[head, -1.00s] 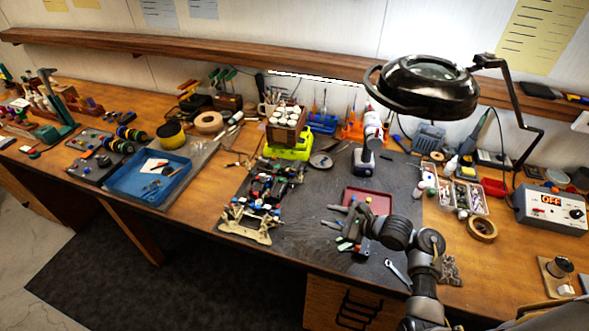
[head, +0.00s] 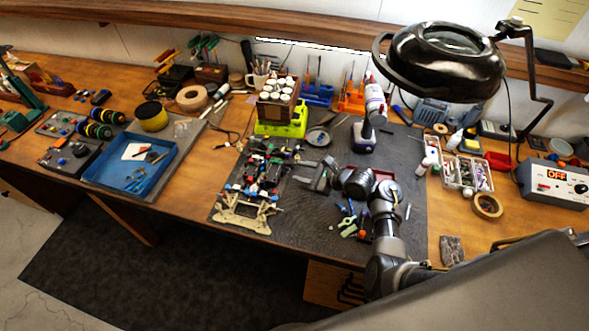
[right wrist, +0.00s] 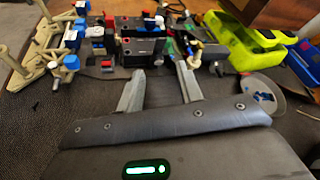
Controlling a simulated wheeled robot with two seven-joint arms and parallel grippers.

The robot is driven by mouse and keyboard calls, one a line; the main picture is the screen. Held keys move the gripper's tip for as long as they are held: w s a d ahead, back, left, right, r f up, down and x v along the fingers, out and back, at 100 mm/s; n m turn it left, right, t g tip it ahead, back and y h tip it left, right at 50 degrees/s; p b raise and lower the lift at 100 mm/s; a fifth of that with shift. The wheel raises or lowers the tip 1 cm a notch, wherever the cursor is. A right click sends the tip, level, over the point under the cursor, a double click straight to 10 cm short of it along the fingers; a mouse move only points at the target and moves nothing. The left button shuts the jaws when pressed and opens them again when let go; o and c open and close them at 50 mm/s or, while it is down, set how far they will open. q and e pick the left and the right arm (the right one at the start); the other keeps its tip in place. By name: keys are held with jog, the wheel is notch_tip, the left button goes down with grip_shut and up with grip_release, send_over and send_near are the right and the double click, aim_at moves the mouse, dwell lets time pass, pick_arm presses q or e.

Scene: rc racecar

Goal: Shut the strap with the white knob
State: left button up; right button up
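The RC car (head: 262,180) sits on the dark mat, left of my right gripper (head: 304,173). The right wrist view shows the car's side close up, with a black box (right wrist: 143,47) in its middle. Small pale knob-like parts (right wrist: 155,20) show on top of the box; I cannot tell for sure which is the white knob or how the strap lies. My right gripper (right wrist: 160,68) is open and empty, its two fingers apart and pointing at the box. It looks short of touching the car. My left gripper is in neither view.
A yellow-green stand (head: 282,127) with a brown box of white-topped bottles is behind the car. It also shows at upper right in the right wrist view (right wrist: 245,45). A blue tray (head: 105,185) lies left. A magnifier lamp (head: 440,62) hangs at upper right.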

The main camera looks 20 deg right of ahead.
aim_at(287, 168)
jog(key=x, duration=0.2)
jog(key=shift+w+a, duration=0.1)
jog(key=shift+a, duration=0.35)
jog(key=shift+w+a+f, duration=0.15)
jog(key=shift+w+f, duration=0.05)
jog(key=shift+w, duration=0.15)
